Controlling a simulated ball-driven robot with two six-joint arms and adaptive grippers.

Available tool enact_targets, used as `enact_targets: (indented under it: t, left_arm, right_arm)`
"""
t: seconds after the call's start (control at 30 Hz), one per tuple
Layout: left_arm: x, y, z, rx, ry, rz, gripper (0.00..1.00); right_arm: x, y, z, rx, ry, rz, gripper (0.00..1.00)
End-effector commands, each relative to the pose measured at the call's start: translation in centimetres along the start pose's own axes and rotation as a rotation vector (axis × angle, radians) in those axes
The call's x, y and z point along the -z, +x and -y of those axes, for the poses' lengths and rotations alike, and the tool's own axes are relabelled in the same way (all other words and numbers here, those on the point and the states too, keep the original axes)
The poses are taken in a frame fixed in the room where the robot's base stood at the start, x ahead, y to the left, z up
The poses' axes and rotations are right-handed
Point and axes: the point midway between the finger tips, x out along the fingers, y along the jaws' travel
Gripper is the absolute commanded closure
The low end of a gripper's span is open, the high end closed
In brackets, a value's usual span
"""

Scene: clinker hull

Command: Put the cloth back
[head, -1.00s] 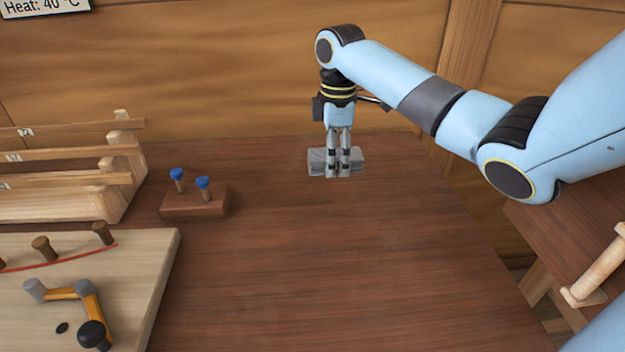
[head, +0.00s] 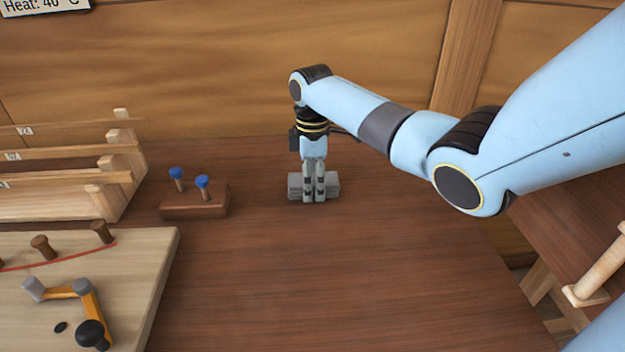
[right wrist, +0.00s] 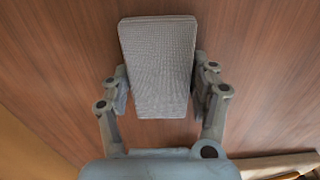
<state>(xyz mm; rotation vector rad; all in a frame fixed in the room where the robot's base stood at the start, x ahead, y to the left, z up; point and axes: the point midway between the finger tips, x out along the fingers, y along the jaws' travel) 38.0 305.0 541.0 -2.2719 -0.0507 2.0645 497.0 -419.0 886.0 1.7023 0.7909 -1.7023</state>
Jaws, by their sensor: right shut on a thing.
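The cloth (head: 332,184) is a grey folded pad at the back of the brown table. My right gripper (head: 314,196) points down and is shut on the cloth, with part of it showing on either side of the fingers. In the right wrist view the cloth (right wrist: 158,65) shows a woven texture and sits between the two fingers. I cannot tell whether it touches the table or is held just above it. My left gripper is not in view.
A brown block (head: 195,203) with two blue-topped pegs stands left of the cloth. A pale board (head: 140,260) with pegs and a yellow-grey crank lies front left. A wooden rack (head: 115,170) stands at far left. The middle of the table is clear.

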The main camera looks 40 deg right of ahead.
Motion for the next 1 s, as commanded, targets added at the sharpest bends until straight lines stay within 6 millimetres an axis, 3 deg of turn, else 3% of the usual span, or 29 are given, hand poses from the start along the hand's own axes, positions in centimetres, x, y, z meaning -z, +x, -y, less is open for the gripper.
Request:
enact_targets:
  t: [0.03, 0.2, 0.57, 1.0]
  left_arm:
    - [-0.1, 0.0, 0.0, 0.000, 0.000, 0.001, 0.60]
    - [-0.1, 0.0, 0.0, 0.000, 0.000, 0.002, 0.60]
    - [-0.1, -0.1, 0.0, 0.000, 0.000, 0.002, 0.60]
    - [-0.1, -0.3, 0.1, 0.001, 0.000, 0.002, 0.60]
  right_arm:
    - [0.0, 0.1, 0.0, 0.000, 0.000, 0.000, 0.35]
    - [0.0, 0.1, 0.0, 0.000, 0.000, 0.000, 0.15]
    - [0.0, -0.8, -0.1, -0.002, 0.000, -0.001, 0.15]
    - [0.0, -9.8, -0.1, -0.003, -0.001, -0.002, 0.15]
